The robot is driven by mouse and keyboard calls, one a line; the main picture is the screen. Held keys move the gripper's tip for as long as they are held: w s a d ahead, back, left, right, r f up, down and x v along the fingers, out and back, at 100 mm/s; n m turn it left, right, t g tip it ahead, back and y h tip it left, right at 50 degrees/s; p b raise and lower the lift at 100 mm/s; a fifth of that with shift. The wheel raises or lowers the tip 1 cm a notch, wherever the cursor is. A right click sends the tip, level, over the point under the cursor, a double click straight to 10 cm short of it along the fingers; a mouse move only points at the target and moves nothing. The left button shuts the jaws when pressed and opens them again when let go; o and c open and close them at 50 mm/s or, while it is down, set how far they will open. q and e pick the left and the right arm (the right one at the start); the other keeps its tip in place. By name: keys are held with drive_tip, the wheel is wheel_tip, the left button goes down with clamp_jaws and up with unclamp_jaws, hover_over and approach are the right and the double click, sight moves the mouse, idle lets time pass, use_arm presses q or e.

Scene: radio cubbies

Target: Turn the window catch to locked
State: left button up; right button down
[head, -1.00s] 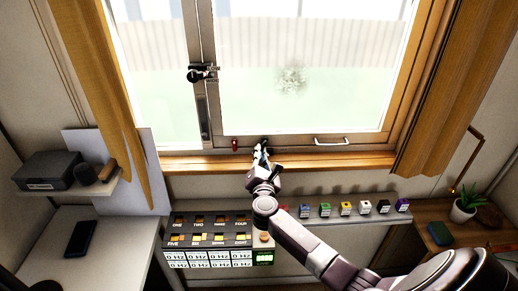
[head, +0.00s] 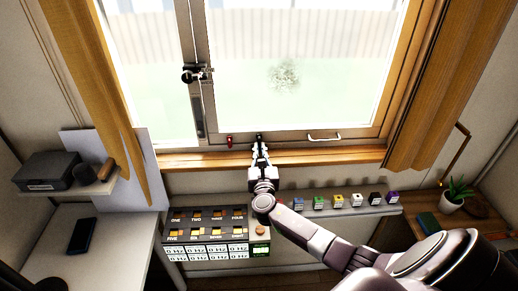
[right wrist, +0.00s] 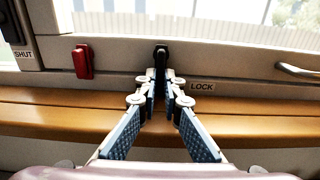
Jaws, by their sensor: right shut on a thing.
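The window catch, a small black lever (right wrist: 161,53), stands upright on the lower window frame in the right wrist view. It shows as a small dark piece in the head view (head: 259,138). A LOCK label (right wrist: 202,87) is on the frame to its right. My right gripper (right wrist: 161,78) points at the frame, with its fingers closed on the lower part of the black lever; it also shows in the head view (head: 260,152). The fingertips hide part of the lever. My left gripper is not in view.
A red piece (right wrist: 82,62) is left of the catch, with a SHUT label (right wrist: 24,55) farther left. A black latch (head: 194,73) sits on the window's upright. A handle (head: 324,137) is to the right. Below are a switch panel (head: 207,219) and several coloured blocks on a ledge.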

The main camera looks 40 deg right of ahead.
drive_tip(key=shift+f, duration=0.1)
idle(0.3)
drive_tip(key=c, duration=2.1)
unclamp_jaws()
drive_tip(key=v, duration=1.2)
